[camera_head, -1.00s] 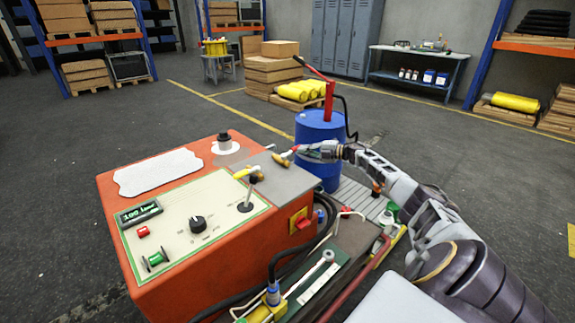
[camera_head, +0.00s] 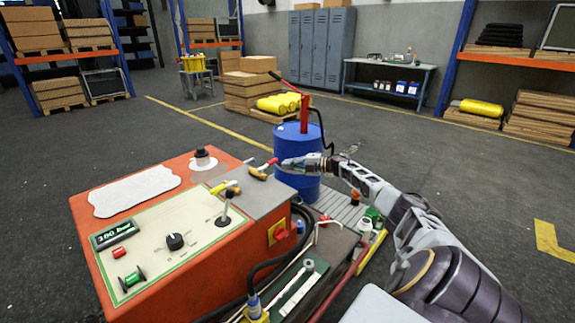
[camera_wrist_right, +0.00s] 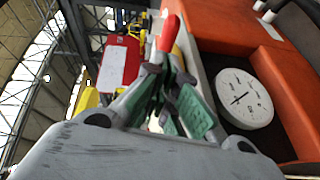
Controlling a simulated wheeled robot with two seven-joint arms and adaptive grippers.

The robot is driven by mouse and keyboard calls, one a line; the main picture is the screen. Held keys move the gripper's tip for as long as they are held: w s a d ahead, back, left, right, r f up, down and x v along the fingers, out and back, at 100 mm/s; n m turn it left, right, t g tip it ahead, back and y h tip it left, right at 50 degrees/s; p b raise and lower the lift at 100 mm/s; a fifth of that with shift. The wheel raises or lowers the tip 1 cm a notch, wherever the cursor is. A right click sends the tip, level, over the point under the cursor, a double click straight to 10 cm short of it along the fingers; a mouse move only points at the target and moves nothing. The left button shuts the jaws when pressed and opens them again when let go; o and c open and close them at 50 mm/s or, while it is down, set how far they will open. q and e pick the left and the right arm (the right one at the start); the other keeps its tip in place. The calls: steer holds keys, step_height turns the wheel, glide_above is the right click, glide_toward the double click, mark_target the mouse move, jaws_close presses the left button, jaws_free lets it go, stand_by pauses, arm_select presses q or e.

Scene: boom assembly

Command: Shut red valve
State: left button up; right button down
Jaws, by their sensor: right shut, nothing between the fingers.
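The red valve (camera_head: 270,162) has a red handle and a brass body. It sits on the grey plate at the back right corner of the orange machine. Its handle points up and right in the head view. My right gripper (camera_head: 283,164) is shut and empty, with its tips right beside the red handle. In the right wrist view the red handle (camera_wrist_right: 170,33) shows just beyond the green-padded fingers (camera_wrist_right: 165,65). I cannot tell whether they touch. A yellow-handled valve (camera_head: 220,187) is to the left of the red one. My left gripper is not in view.
The orange machine (camera_head: 230,262) carries a knob (camera_head: 175,241), a lever (camera_head: 224,220) and a lit display (camera_head: 112,232). A blue drum (camera_head: 299,184) with a red pump stands behind my right gripper. A round gauge (camera_wrist_right: 243,99) shows in the wrist view. Open floor lies behind.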

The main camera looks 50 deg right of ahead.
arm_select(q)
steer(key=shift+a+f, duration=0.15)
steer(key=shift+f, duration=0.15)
arm_select(e)
steer(key=s+d+r, duration=0.1)
steer(key=s+d, duration=0.5)
steer(key=shift+d, duration=0.4)
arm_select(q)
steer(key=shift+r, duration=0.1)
arm_select(e)
steer(key=shift+s+r, duration=0.1)
